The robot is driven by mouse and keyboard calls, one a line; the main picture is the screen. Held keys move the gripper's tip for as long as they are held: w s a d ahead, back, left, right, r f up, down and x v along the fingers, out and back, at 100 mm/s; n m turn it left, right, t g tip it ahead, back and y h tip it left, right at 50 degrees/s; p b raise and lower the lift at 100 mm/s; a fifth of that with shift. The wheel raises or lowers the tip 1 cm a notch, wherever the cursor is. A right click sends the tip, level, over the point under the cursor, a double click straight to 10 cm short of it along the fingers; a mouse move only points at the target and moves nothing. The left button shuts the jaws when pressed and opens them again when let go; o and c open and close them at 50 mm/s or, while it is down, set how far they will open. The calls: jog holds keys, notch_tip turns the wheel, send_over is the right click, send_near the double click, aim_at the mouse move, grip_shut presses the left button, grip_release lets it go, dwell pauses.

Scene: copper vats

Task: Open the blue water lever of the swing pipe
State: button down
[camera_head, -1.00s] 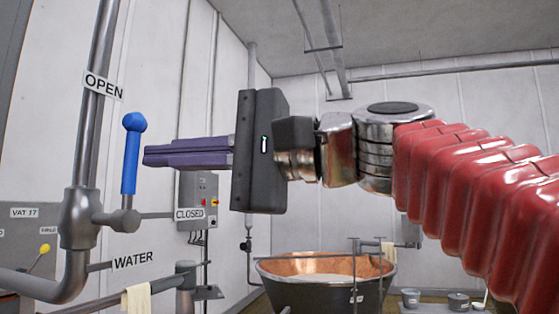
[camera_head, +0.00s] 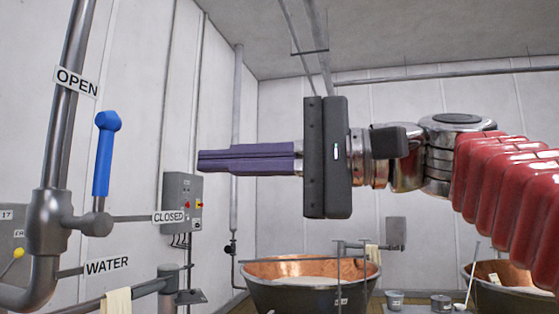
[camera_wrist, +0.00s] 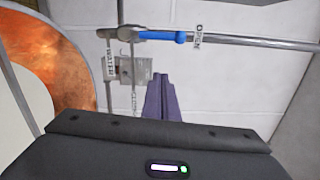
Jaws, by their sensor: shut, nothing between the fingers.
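The blue lever (camera_head: 104,155) stands nearly upright on a small joint beside the grey swing pipe (camera_head: 46,225) at the left of the head view. An OPEN label (camera_head: 77,82) is on the pipe above. A CLOSED label (camera_head: 168,217) is on a rod to the lever's right, and a WATER label (camera_head: 107,265) is below. My gripper (camera_head: 200,161) is shut and empty, its purple fingers together and pointing left, apart from the lever. In the wrist view the lever (camera_wrist: 160,36) lies across the top, beyond the fingertips (camera_wrist: 160,78).
A grey control box (camera_head: 182,203) hangs on the wall behind the fingers. A copper vat (camera_head: 312,285) stands at bottom centre, another vat (camera_head: 510,290) at lower right. A cloth (camera_head: 117,302) hangs on a horizontal pipe at lower left. The space between fingertips and lever looks clear.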

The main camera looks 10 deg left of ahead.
jog(key=shift+d, duration=1.2)
